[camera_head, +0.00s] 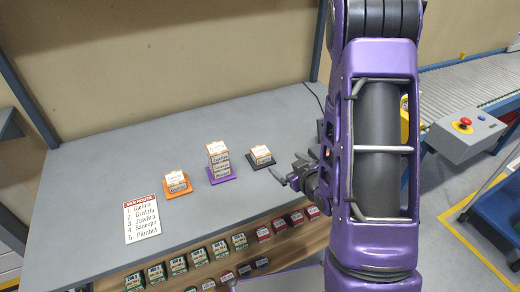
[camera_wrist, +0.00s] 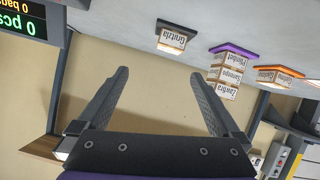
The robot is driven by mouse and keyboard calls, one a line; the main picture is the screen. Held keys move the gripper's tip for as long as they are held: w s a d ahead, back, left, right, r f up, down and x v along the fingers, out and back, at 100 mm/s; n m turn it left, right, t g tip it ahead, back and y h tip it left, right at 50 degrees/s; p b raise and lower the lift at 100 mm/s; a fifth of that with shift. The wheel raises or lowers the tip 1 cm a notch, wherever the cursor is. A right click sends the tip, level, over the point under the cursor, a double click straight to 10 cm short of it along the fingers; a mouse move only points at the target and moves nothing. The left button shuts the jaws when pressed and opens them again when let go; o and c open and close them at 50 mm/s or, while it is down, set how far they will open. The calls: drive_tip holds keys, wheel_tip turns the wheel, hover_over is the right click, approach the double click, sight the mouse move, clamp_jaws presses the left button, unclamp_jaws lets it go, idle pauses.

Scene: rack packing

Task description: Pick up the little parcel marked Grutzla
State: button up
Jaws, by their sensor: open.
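The Grutzla parcel (camera_wrist: 172,38) is a small white-and-tan box with its name on the side. It sits alone on a dark mat (camera_wrist: 178,24) in the wrist view, where the scene appears upside down. In the head view the single parcel on the dark mat (camera_head: 261,154) stands at the right of the row. My gripper (camera_head: 284,172) is near the mat's right front side in the head view. Its fingers (camera_wrist: 160,78) are spread wide and empty in the wrist view, with the parcel beyond the tips and apart from them.
A purple mat (camera_head: 222,180) bears a stack of parcels, including Zawfira, Saverpo and Plimbet. An orange mat (camera_head: 176,193) with parcels stands left of it. A van route sign (camera_head: 143,218) lies at the front left. The table's back is clear.

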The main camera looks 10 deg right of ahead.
drive_tip(key=a+f+m+b, duration=0.1)
drive_tip(key=m+b, duration=0.1)
drive_tip(key=b, duration=0.1)
drive_tip(key=shift+s+a+f+y, duration=0.25)
drive_tip(key=shift+a+f+y, duration=0.1)
drive_tip(key=shift+y, duration=0.05)
drive_tip(key=b, duration=0.2)
drive_tip(key=w+b, duration=0.1)
drive_tip(key=b, duration=0.2)
drive_tip(key=shift+w+a+f, duration=0.1)
drive_tip(key=shift+a+f, duration=0.1)
drive_tip(key=shift+f, duration=0.05)
drive_tip(key=shift+w+b, duration=0.1)
drive_tip(key=shift+b, duration=0.75)
approach(262, 152)
drive_tip(key=x, duration=0.2)
drive_tip(key=a+x, duration=0.1)
drive_tip(key=x, duration=0.2)
drive_tip(key=shift+f, duration=0.15)
drive_tip(key=shift+d+b+x, duration=0.15)
drive_tip(key=shift+b+x, duration=0.1)
drive_tip(key=shift+x, duration=1.05)
drive_tip(key=shift+d+b+x, duration=0.15)
drive_tip(key=shift+b+x, duration=0.05)
drive_tip(key=shift+x, duration=1.1)
drive_tip(key=c, duration=1.4)
